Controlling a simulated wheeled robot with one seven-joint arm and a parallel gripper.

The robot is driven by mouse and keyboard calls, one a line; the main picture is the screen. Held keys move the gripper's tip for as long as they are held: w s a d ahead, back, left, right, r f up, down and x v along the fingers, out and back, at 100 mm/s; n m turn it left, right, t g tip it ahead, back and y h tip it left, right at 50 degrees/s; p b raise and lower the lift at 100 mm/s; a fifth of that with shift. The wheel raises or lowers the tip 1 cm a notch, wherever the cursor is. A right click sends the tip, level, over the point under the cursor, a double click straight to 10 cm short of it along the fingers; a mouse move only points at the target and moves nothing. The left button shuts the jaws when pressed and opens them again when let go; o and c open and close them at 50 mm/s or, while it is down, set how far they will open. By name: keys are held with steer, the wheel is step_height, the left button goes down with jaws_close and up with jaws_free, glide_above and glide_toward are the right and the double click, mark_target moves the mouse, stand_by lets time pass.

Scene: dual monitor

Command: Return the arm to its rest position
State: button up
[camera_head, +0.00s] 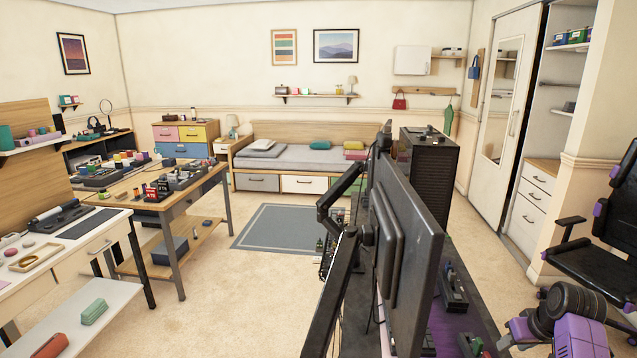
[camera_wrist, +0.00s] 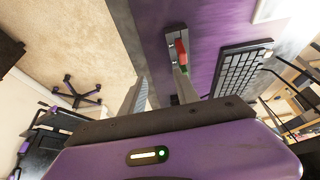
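My gripper (camera_wrist: 160,82) shows in the wrist view, with its two grey fingers apart and nothing visible between them. It is above or near the edge of a desk with a purple surface (camera_wrist: 207,32). A small red and green object (camera_wrist: 181,52) sits on a grey strip on that desk, just beyond the right fingertip. I cannot tell the exact gap between them. In the head view, a purple and black part of my arm (camera_head: 578,335) shows at the lower right; the fingers cannot be made out there.
A monitor (camera_head: 408,215) on a black arm stands on the desk in the head view, with a black computer tower (camera_head: 430,160) behind it. A black and purple chair (camera_head: 603,270) is at the right. A keyboard (camera_wrist: 240,70) lies on the desk. Carpet is open at left.

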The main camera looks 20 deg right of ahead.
steer(key=w+d+r+m+t+h, duration=0.1)
steer(key=w+d+r+t+h, duration=0.25)
steer(key=r+h, duration=0.2)
steer(key=s+a+t, duration=0.3)
steer(key=a, duration=1)
steer(key=s+a+t, duration=0.3)
steer(key=a+t, duration=0.1)
steer(key=a, duration=0.9)
steer(key=s+a+r+n+y, duration=0.2)
steer(key=s+a+n+y, duration=0.1)
steer(key=s+a, duration=0.9)
steer(key=s+a+r+n+y, duration=0.2)
steer(key=s+a+y, duration=0.3)
steer(key=s+a, duration=0.7)
steer(key=shift+s+a+r+n, duration=0.2)
steer(key=shift+s+r+n, duration=0.05)
steer(key=shift+s+n, duration=0.6)
